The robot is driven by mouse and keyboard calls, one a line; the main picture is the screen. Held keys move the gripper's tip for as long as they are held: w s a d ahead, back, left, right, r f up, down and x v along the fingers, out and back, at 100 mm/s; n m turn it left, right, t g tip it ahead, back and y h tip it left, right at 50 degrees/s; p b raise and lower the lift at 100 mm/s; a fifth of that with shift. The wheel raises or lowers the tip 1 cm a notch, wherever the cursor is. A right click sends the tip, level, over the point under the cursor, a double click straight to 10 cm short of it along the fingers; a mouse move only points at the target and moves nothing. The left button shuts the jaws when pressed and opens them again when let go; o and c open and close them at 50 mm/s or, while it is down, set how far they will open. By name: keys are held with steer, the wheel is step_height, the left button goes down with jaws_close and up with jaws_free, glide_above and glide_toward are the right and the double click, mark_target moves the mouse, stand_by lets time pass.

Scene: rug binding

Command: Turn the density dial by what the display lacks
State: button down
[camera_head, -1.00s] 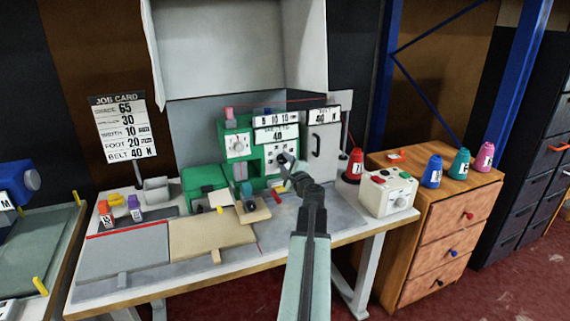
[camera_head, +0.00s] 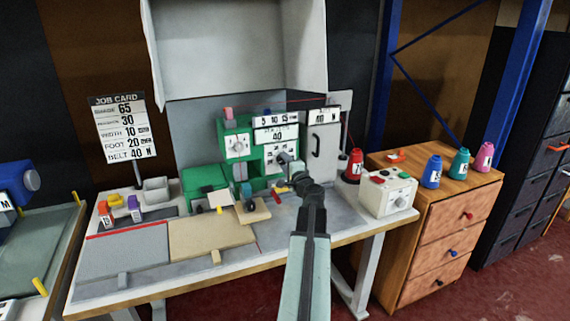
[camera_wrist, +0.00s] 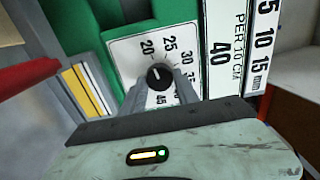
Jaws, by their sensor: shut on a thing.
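The density dial is a black knob (camera_wrist: 160,74) on a white plate with numbers from 20 through 25 and 30 to 45 around it. A small white mark on the knob faces left, near the 20 side. My gripper (camera_wrist: 161,88) has its two grey fingers shut on the knob, one at each side. In the head view my gripper (camera_head: 285,160) is at the front of the green machine (camera_head: 222,140) and hides most of this dial. The display (camera_head: 277,135) reads 40; in the wrist view it reads "PER 10 CM 40" (camera_wrist: 221,54).
The job card (camera_head: 119,128) at left shows 65, 30, 10, 20 and 40 N. Another white dial plate (camera_head: 237,146) is left of my gripper. A white control box (camera_head: 388,193) and several thread cones (camera_head: 432,171) are at right. A grey mat (camera_head: 122,257) lies at front left.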

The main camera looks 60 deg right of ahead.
steer(key=c, duration=0.9)
jaws_free()
steer(key=v, duration=0.8)
steer(key=shift+w, duration=0.1)
